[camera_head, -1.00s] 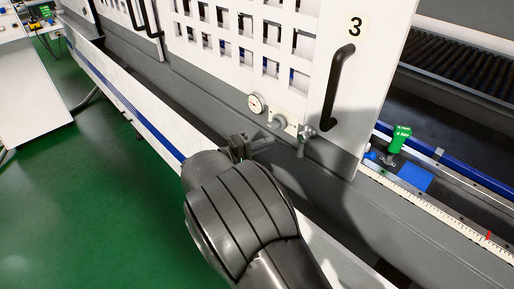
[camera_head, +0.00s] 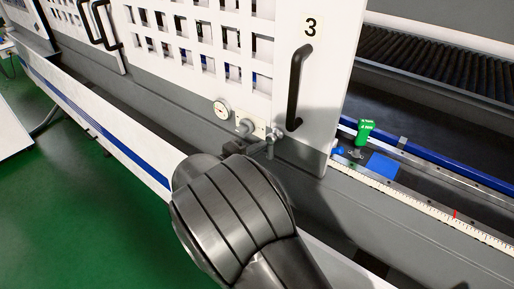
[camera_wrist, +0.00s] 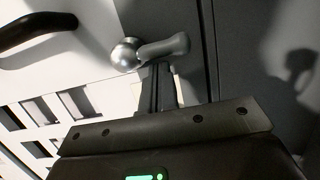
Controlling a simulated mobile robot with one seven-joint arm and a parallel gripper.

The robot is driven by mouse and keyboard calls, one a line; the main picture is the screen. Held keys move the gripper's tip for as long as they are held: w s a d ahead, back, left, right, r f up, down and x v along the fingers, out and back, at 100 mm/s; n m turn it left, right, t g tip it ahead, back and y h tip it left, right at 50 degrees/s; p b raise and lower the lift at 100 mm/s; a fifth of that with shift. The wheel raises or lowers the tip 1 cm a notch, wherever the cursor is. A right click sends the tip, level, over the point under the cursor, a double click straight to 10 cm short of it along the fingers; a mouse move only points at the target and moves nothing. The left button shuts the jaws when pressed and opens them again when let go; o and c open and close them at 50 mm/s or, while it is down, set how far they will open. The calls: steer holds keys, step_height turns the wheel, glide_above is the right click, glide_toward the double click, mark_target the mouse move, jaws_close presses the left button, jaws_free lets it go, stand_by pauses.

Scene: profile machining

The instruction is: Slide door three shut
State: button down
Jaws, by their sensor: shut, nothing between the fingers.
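Door three (camera_head: 330,75) is a white sliding panel marked 3 with a grid of square windows on its left part. Its black bar handle (camera_head: 297,88) stands upright. The bay to the right of its edge is open. A metal knob with a short lever (camera_head: 271,138) sits low on the door; it also shows in the wrist view (camera_wrist: 125,55). My gripper (camera_head: 236,148) is shut and empty, just left of this knob in the head view and mostly hidden behind my wrist. In the wrist view its fingers (camera_wrist: 158,82) end right at the lever; whether they touch it is unclear.
Inside the bay are a green clamp handle (camera_head: 365,131), a blue block (camera_head: 384,165), a ruler (camera_head: 430,205) and dark rollers (camera_head: 440,65). Another door's black handles (camera_head: 100,25) are at left. Green floor (camera_head: 80,220) lies clear at left.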

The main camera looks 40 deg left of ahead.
steer(key=d, duration=3)
steer(key=shift+a, duration=0.1)
